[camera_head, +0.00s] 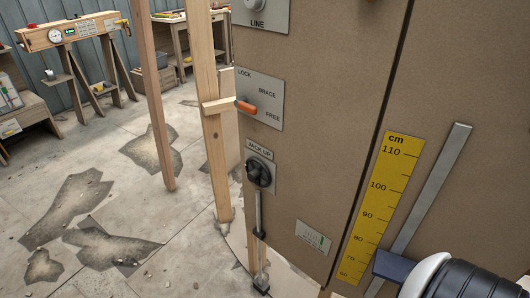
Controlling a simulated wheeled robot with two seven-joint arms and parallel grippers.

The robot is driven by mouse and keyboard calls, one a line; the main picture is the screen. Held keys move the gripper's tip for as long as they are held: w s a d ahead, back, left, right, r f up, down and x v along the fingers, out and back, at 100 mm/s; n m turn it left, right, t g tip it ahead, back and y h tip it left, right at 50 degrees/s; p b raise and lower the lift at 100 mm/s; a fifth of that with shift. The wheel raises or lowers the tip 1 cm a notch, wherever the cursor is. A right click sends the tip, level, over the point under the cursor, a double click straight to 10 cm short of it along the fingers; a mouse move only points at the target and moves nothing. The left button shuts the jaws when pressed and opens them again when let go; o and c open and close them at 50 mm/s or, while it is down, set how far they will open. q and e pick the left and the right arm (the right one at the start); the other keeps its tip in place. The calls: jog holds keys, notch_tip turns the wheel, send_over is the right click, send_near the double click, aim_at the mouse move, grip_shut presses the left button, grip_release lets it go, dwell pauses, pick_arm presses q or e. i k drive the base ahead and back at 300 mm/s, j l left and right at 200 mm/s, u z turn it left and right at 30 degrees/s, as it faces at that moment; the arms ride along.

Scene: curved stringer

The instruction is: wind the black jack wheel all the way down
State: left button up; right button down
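The black jack wheel (260,172) is a lobed knob on the front of the brown panel (330,60), under a "JACK UP" label. A thin metal jack rod (259,215) runs down below it to a small foot near the floor. No gripper touches the wheel. What looks like a white and black part of my arm shows at the lower right corner, but its gripper cannot be seen. My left gripper is not in view.
An orange lever (246,107) sits on a LOCK/BRACE/FREE plate above the wheel. A yellow cm scale (386,200) and a slanted grey bar (432,188) with a dark blue block (394,266) are right. Wooden posts (210,120) stand left of the panel. Cracked floor lies open farther left.

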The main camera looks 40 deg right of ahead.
aim_at(257, 172)
jog(key=z, duration=1.1)
